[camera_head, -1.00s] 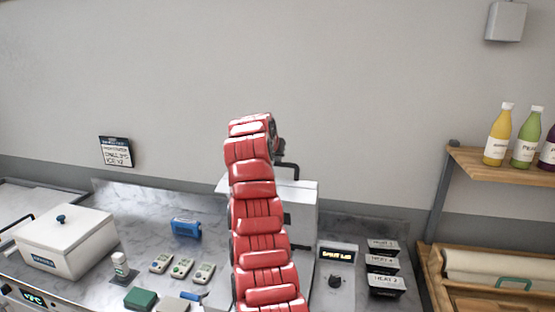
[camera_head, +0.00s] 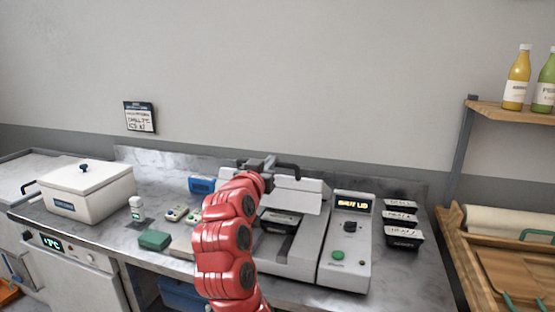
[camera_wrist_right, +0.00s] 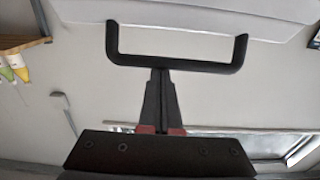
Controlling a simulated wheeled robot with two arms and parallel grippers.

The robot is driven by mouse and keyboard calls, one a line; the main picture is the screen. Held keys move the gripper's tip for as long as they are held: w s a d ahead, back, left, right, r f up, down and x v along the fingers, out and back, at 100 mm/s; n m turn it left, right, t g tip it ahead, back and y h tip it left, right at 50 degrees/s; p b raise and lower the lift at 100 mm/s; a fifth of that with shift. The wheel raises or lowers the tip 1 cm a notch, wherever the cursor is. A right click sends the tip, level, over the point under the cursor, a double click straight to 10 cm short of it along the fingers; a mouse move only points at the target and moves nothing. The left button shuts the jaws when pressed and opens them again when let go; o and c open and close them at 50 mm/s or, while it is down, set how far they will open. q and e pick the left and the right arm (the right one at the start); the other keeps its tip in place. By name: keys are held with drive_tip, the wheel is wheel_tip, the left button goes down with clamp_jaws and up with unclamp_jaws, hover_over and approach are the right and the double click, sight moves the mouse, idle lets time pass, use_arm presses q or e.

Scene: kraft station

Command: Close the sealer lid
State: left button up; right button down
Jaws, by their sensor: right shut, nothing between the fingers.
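The white sealer (camera_head: 300,265) stands on the counter. Its lid (camera_head: 302,198) is tilted, partly open, with a gap above the sealer bed. A dark tray (camera_head: 281,219) shows under the lid. The black lid handle (camera_head: 287,170) sticks out at the lid's top, and it shows in the right wrist view (camera_wrist_right: 178,61) in front of the white lid. My right gripper (camera_head: 264,163) is shut and empty at the handle. In the wrist view its fingertips (camera_wrist_right: 160,72) are at the handle's bar; whether they touch is hard to tell. My left gripper is not in view.
A control panel (camera_head: 347,255) with a lit display and green button is right of the bed. Stacked black trays (camera_head: 402,240) stand farther right. A white lidded box (camera_head: 85,195), a small bottle (camera_head: 137,208) and a green block (camera_head: 155,240) are on the left counter.

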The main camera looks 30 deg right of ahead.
drive_tip(key=s+a+f+t+h+b, duration=0.1)
drive_tip(key=s+a+f+h+b, duration=0.1)
drive_tip(key=f+b, duration=0.8)
drive_tip(key=s+a+f+t+h+b, duration=0.2)
drive_tip(key=s+a+f+b, duration=0.1)
drive_tip(key=f+b, duration=0.6)
drive_tip(key=b, duration=0.4)
drive_tip(key=shift+a+f+t+h+b, duration=0.3)
drive_tip(key=shift+a+f+h, duration=0.1)
drive_tip(key=shift+r, duration=0.1)
